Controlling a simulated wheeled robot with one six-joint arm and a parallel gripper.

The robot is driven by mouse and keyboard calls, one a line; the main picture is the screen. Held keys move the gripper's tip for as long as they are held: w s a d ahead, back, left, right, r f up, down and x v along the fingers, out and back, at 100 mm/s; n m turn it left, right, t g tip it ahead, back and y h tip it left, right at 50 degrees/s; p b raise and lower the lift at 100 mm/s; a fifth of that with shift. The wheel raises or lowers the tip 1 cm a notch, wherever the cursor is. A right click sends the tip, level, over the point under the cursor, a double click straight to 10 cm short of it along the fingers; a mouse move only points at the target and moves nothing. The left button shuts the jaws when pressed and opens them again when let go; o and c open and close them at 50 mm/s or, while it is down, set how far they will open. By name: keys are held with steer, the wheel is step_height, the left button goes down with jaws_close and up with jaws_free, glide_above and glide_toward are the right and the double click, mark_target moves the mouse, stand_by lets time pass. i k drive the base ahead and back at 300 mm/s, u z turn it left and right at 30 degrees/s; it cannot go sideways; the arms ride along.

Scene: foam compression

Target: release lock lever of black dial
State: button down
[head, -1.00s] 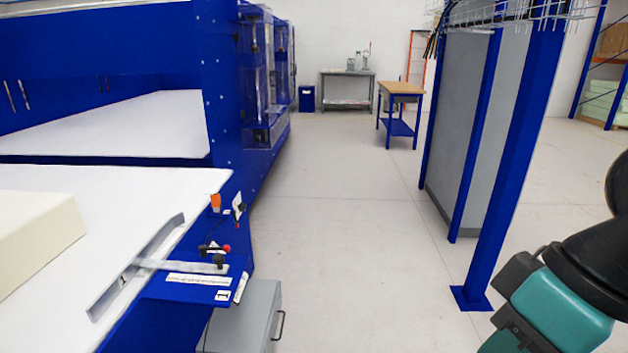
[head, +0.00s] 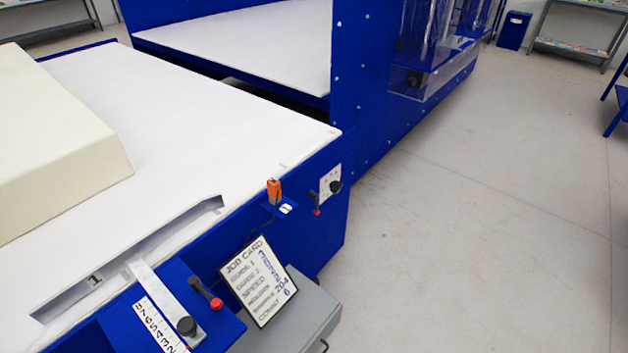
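A black dial (head: 336,187) sits on a small white plate with marks, on the blue side face of the machine table. A small dark lever with a red tip (head: 317,210) hangs just left of the dial and points down. The dial's marks are too small to read. My gripper is not in view.
A second dark lever with a red knob (head: 206,293) and a black knob (head: 186,326) on a slide with a number scale are at the table's near corner. A job card (head: 258,283) leans over a grey box (head: 318,305). An orange device (head: 274,190) is nearby. The right floor is clear.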

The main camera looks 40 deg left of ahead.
mark_target(311, 194)
steer(key=u, duration=0.55)
steer(key=i, duration=1.35)
steer(key=u, duration=0.6)
